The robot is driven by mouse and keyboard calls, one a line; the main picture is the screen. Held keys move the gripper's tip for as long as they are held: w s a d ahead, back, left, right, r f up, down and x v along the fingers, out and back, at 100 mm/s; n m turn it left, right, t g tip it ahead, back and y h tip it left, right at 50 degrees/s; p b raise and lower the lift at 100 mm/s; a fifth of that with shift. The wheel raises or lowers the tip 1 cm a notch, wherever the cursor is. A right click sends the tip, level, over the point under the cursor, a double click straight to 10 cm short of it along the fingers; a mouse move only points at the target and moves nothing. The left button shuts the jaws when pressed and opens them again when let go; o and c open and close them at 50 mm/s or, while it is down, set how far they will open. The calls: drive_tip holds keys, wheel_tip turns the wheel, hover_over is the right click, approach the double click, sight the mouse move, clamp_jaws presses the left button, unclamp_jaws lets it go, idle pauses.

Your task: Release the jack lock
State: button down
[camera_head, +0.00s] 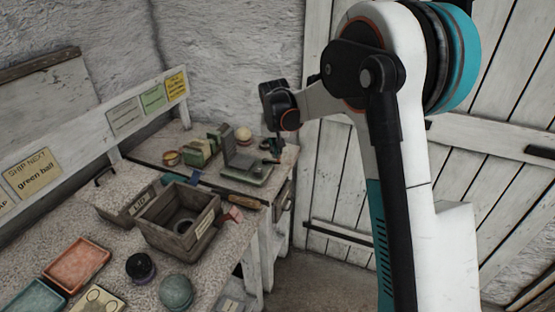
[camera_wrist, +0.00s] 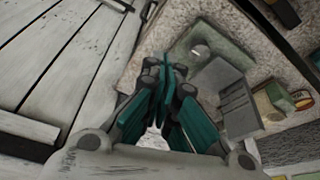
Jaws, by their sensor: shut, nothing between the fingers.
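My gripper (camera_head: 271,146) points down over the right part of the far table, close to a grey-green device with a flat base and an upright grey plate (camera_head: 242,151). I cannot tell for sure that this device is the jack, and no lock on it is clear to me. In the wrist view my gripper's teal fingers (camera_wrist: 165,72) are closed together and empty. The device's green base (camera_wrist: 188,45) lies beyond the fingertips, with a small round metal part (camera_wrist: 200,51) on it. The grey plate (camera_wrist: 224,95) is to the right. Contact is unclear.
A wooden crate (camera_head: 163,242) holding a ring, a lidded box (camera_head: 122,194), a dark ball (camera_head: 140,266) and a green ball (camera_head: 176,291) occupy the near bench. A plank door (camera_head: 340,190) is right.

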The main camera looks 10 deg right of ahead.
drive_tip(key=shift+f, duration=0.1)
drive_tip(key=b+x, duration=0.3)
drive_tip(key=x, duration=0.6)
drive_tip(key=shift+w+f, duration=0.15)
drive_tip(key=shift+f, duration=0.05)
drive_tip(key=w, duration=0.2)
drive_tip(key=w+d+f+b, duration=0.1)
drive_tip(key=shift+w+d, duration=0.15)
drive_tip(key=shift+w, duration=0.3)
